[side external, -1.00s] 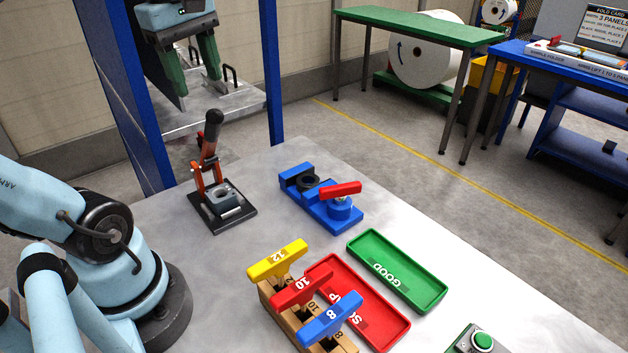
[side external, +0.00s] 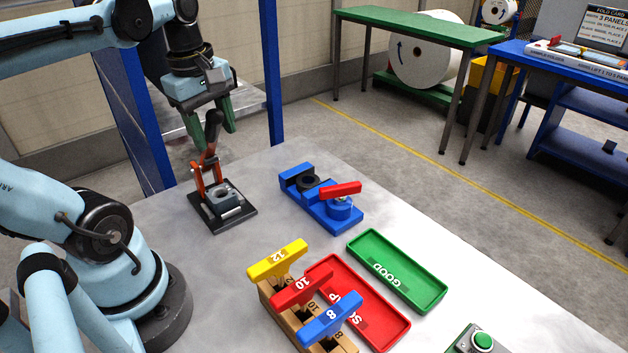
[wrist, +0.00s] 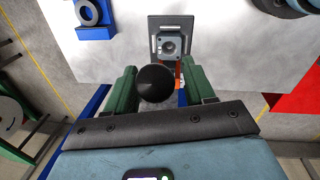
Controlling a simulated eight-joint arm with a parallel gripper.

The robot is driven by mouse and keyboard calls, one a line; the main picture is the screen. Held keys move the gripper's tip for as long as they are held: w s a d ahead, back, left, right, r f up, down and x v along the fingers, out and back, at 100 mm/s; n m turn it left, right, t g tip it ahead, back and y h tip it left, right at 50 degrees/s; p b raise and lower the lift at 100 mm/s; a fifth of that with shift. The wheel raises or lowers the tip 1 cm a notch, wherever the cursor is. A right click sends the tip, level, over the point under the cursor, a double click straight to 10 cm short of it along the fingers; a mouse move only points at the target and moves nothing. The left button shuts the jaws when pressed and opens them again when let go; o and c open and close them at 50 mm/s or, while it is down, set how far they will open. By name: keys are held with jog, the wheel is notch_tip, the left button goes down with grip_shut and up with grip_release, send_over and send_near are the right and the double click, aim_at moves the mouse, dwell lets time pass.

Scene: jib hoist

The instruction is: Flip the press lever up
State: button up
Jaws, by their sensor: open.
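The press has a red-orange lever (side external: 209,153) with a black knob on top, standing upright on a dark base plate (side external: 222,219) at the table's far left. My gripper (side external: 217,125) is open with green fingers, pointing down at the lever's top. In the wrist view the round black knob (wrist: 155,84) sits between my two green fingers (wrist: 160,92), nearer the left one. The knob looks close to the fingers; I cannot tell whether it touches them. The square press block (wrist: 171,44) shows beyond the knob.
A blue fixture with a red handle (side external: 340,189) stands right of the press. A green tray (side external: 397,270), a red tray (side external: 372,325) and a wooden block with T-handled gauges (side external: 290,318) lie nearer. A blue post (side external: 273,80) stands behind the table edge.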

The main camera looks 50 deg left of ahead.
grip_shut()
dwell(0.3)
jog(key=shift+a+r+h, duration=0.3)
jog(key=shift+a+h, duration=0.05)
jog(key=shift+a, duration=0.15)
jog(key=shift+a+r+h, duration=0.3)
jog(key=shift+a+h, duration=0.05)
jog(key=shift+a, duration=0.15)
jog(key=a+h, duration=0.1)
jog(key=a+r+h, duration=0.1)
jog(key=a+h, duration=0.1)
jog(key=a, duration=0.1)
jog(key=shift+r, duration=0.25)
jog(key=shift+a+r+h, duration=0.2)
jog(key=shift+a+h, duration=0.6)
jog(key=shift+a, duration=0.4)
